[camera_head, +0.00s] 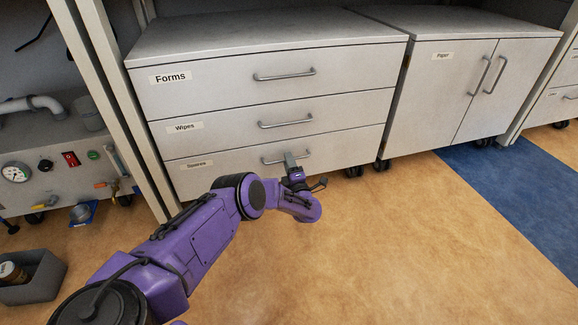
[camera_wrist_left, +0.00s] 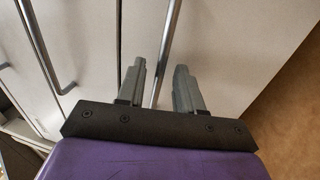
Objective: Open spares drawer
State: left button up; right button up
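The spares drawer (camera_head: 230,172) is the bottom one of three in the grey cabinet. My right gripper is not in view.
Above are the wipes drawer (camera_head: 225,126) and forms drawer (camera_head: 215,85), both shut. A paper cabinet (camera_head: 438,95) stands to the right. A rack post (camera_head: 122,110) and equipment panel (camera_head: 60,175) are at left. The floor (camera_head: 400,250) in front is clear.

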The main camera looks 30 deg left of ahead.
pick_arm(q)
grip_shut()
dwell(1.4)
